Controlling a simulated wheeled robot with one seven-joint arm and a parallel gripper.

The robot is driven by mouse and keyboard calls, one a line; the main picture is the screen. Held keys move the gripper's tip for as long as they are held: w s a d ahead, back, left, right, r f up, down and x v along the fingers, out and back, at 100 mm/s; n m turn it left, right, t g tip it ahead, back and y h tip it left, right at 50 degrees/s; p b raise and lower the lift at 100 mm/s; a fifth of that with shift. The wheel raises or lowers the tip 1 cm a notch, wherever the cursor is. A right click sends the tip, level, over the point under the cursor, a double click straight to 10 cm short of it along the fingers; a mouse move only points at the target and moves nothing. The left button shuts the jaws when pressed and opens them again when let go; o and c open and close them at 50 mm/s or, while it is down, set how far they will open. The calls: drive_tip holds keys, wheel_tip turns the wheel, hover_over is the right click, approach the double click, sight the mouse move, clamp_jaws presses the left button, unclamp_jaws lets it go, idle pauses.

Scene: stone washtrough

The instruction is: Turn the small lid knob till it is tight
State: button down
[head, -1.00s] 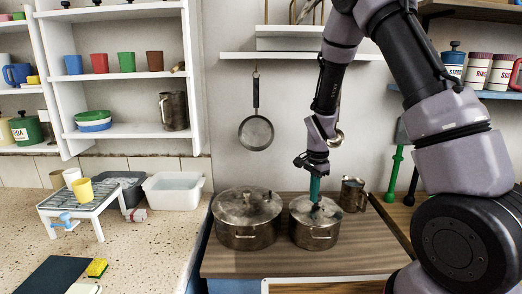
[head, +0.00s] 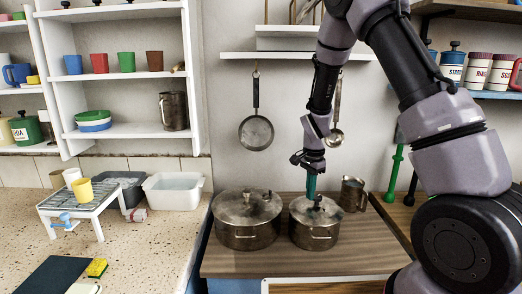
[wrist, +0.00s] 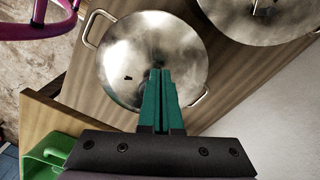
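The smaller pot (head: 314,237) stands on the wooden top, with a shiny metal lid (head: 298,206) on it. Its small dark knob (head: 317,201) shows partly at the lid's middle in the head view. My gripper (head: 311,194) points straight down with its green fingers just over or at the knob. In the wrist view the fingertips (wrist: 160,71) lie close together near the middle of the lid (wrist: 125,45) and hide the knob. I cannot tell whether they touch or hold it.
A larger lidded pot (head: 246,235) stands close on the left. A metal mug (head: 352,194) stands behind on the right. A pan (head: 256,132) and a ladle (head: 336,135) hang on the wall. The wooden top in front of the pots is clear.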

drive_tip(key=shift+a, duration=0.15)
drive_tip(key=shift+a, duration=0.25)
wheel_tip(320, 180, up, 6)
idle(0.5)
drive_tip(key=shift+s+d+f+n, duration=0.5)
drive_tip(key=shift+d+f+n, duration=0.05)
drive_tip(key=shift+f+n, duration=0.45)
drive_tip(key=shift+s+d+f+n, duration=0.45)
drive_tip(key=shift+d+f+n, duration=0.05)
drive_tip(key=shift+f+n, duration=0.5)
drive_tip(key=shift+s+d+f+n, duration=0.5)
drive_tip(key=shift+d+f+n, duration=0.05)
drive_tip(key=shift+f+n, duration=0.45)
drive_tip(key=shift+w, duration=0.35)
